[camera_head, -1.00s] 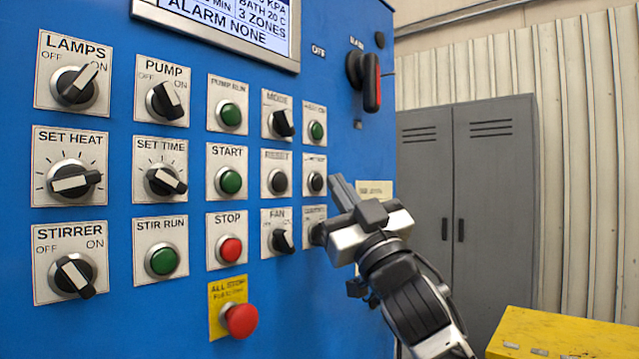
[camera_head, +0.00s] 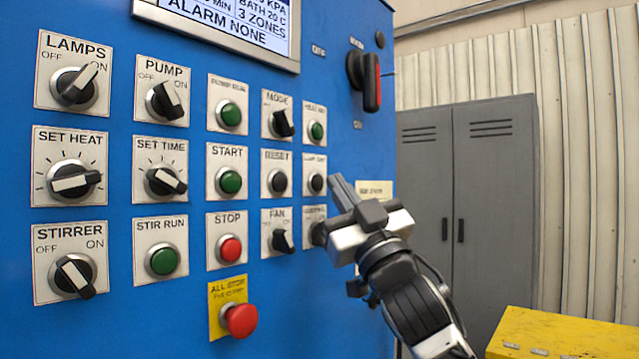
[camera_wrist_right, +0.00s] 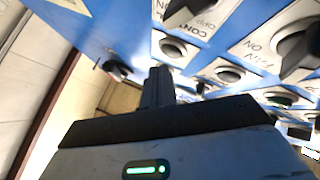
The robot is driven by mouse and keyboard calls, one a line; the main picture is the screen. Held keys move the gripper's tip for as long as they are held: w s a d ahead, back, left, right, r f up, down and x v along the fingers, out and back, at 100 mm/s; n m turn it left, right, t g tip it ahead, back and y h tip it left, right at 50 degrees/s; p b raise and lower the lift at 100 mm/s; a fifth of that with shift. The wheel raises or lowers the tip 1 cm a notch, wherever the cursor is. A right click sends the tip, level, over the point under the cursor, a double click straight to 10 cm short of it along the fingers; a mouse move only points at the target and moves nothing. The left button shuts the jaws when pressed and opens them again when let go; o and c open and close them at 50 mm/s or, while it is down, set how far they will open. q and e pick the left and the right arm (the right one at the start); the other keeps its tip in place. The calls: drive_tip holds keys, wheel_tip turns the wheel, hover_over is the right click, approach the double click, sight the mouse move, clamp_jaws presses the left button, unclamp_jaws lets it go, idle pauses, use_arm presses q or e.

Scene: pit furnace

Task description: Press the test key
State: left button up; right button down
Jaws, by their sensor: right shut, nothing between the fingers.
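A black round key (camera_head: 316,183) with a blurred label, perhaps "LAMP TEST", sits in the right column of the blue panel, right of RESET. I cannot read the label for sure. My right gripper (camera_head: 338,182) is shut and empty, its fingertips just right of this key in the head view. A gap seems to show; I cannot tell the depth. In the right wrist view the shut fingers (camera_wrist_right: 159,78) point toward the panel, which shows tilted with several round controls. I cannot tell which of them is the test key there. My left gripper is not in view.
The black RESET key (camera_head: 277,181), the FAN knob (camera_head: 283,241) and a green button (camera_head: 316,131) sit close by. A red emergency button (camera_head: 240,320) sticks out lower down. A grey cabinet (camera_head: 490,200) and a yellow box (camera_head: 560,335) stand to the right.

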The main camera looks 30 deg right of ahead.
drive_tip(key=shift+w+a, duration=0.2)
drive_tip(key=shift+w, duration=0.2)
drive_tip(key=shift+w+a, duration=0.1)
drive_tip(key=shift+w, duration=0.25)
idle(0.7)
drive_tip(key=shift+s, duration=0.15)
drive_tip(key=shift+s+d, duration=0.3)
drive_tip(key=shift+s, duration=0.3)
drive_tip(key=s, duration=0.1)
drive_tip(key=s+d, duration=0.1)
drive_tip(key=s, duration=0.1)
drive_tip(key=s+d, duration=0.1)
drive_tip(key=shift+s, duration=0.3)
drive_tip(key=shift+f, duration=0.1)
idle(0.8)
